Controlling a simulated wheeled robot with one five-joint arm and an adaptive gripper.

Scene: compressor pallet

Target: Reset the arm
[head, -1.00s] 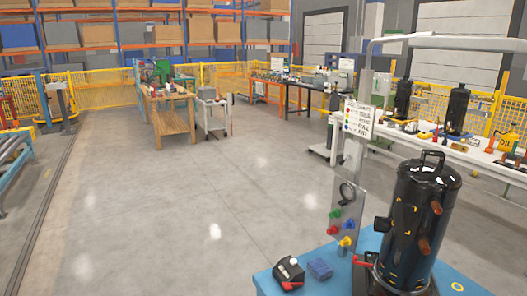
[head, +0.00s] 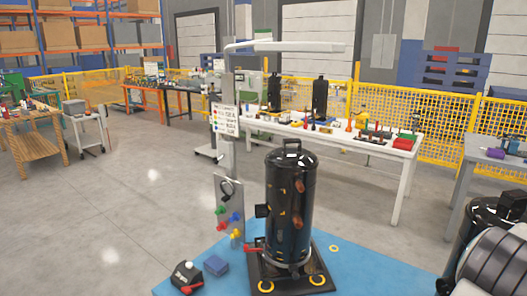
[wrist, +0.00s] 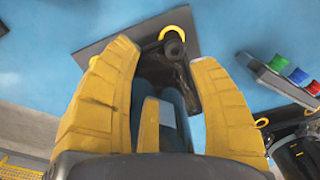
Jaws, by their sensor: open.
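My gripper (wrist: 172,65) shows in the wrist view with its yellow fingers spread apart over the blue surface. A dark part with a round end (wrist: 173,48) shows between and beyond the fingers, beside a yellow ring on a dark plate (wrist: 110,38). I cannot tell whether the fingers touch it; nothing is clearly gripped. I do not make out the gripper in the head view. A black compressor (head: 288,205) with copper-coloured stubs stands upright on a dark base on the blue pallet top (head: 375,268).
A panel with coloured knobs (head: 228,208) stands left of the compressor. A white bench (head: 350,142) with parts stands behind. Open floor (head: 120,210) lies to the left.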

